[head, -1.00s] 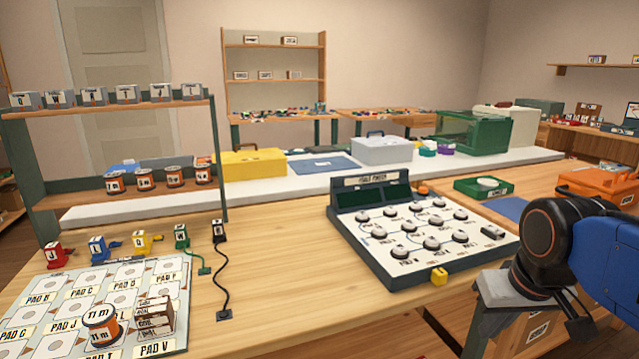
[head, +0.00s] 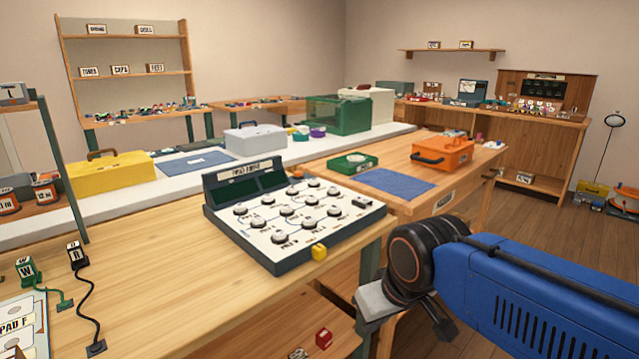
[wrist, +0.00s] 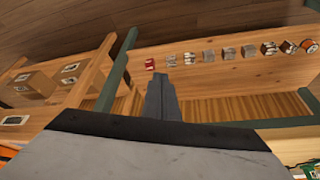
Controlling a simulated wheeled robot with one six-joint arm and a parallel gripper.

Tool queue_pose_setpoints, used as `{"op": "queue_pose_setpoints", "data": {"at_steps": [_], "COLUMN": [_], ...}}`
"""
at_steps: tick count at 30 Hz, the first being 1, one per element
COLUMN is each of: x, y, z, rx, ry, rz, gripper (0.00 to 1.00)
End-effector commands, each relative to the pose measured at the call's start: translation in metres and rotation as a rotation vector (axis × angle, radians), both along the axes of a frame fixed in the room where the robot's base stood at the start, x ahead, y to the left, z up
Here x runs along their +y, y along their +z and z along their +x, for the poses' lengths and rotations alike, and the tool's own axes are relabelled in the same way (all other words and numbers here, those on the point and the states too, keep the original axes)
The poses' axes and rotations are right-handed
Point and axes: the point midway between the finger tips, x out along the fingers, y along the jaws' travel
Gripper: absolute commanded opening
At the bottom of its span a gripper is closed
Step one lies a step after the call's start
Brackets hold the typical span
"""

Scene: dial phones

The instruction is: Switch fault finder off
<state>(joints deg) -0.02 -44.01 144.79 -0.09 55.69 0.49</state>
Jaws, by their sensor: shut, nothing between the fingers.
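The fault finder (head: 245,230) is a dark-framed box with a sloped white panel on the near wooden table in the head view. Several round dials stand on the panel, with a labelled header and dark green displays (head: 262,187) behind them. A small dark block (head: 365,202) sits at the panel's right corner, and a yellow piece (head: 319,253) is at its front edge. My gripper shows in the wrist view (wrist: 162,98), shut and empty, away from the fault finder. In the head view my arm is right of the table, and the fingertips cannot be made out clearly.
A lower shelf with several small blocks (wrist: 205,55) lies below my gripper in the wrist view. A blue mat (head: 395,183), green tray (head: 352,163) and orange toolbox (head: 442,152) are on the table beyond. Bare tabletop (head: 150,250) lies left of the fault finder.

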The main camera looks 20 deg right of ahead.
Motion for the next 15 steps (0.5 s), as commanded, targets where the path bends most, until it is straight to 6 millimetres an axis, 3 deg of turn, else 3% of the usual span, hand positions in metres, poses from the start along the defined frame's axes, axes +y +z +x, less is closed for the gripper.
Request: {"op": "queue_pose_setpoints", "data": {"at_steps": [5,15], "x": [-0.004,-0.024], "y": [0.026,0.104], "z": [0.019,0.082], "rx": [0.026,0.105], "ry": [-0.069,-0.308], "rz": [0.022,0.091], "gripper": [0.00,0.00]}}
